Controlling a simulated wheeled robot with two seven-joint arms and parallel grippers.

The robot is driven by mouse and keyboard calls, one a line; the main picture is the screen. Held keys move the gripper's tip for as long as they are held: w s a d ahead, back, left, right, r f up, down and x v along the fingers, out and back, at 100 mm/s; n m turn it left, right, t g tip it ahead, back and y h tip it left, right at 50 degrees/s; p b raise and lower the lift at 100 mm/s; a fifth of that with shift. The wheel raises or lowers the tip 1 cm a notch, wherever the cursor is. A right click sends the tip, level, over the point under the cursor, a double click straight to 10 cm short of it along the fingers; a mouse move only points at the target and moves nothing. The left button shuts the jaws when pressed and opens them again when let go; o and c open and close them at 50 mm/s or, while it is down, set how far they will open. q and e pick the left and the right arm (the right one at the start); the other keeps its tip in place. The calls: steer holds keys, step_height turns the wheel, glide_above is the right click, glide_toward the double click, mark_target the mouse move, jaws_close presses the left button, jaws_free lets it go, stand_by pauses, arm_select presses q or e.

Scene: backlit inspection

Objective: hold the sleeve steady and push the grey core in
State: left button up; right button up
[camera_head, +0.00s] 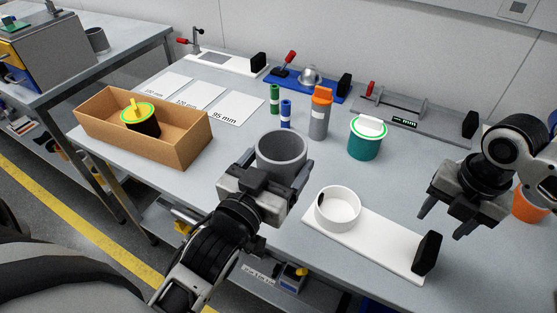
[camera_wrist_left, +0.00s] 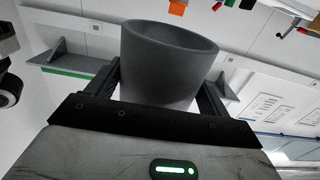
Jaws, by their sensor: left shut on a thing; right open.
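The grey core (camera_head: 282,152), a wide hollow cup shape with its open end up, is in my left gripper (camera_head: 274,168). The left wrist view shows the core (camera_wrist_left: 168,65) between the two fingers of my left gripper (camera_wrist_left: 165,85). A white round sleeve (camera_head: 338,210) with a dark spot on its side stands open end up on a white board, right of and nearer than the core. The two are apart. My right gripper (camera_head: 442,220) is open and empty, to the right of the sleeve, above the table.
The white board (camera_head: 385,245) has a black end block (camera_head: 427,253). A teal cup (camera_head: 366,140), an orange-capped grey cylinder (camera_head: 320,112) and small green and blue cylinders stand behind. A cardboard box (camera_head: 185,147) is at left. An orange cup (camera_head: 530,206) is at far right.

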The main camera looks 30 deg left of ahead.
mark_target(435, 241)
steer(key=shift+w+d+r+n+h, duration=0.3)
steer(key=shift+w+d+r+n, duration=0.15)
steer(key=shift+d+r, duration=0.3)
step_height(435, 241, down, 8)
steer(key=shift+d+r, duration=0.1)
steer(key=shift+r, duration=0.15)
step_height(435, 241, down, 4)
steer(key=b, duration=0.4)
steer(key=shift+r, duration=0.2)
steer(key=shift+f+b, duration=0.5)
steer(key=shift+b, duration=0.35)
steer(key=shift+c, duration=0.3)
jaws_close()
steer(key=shift+f, duration=0.1)
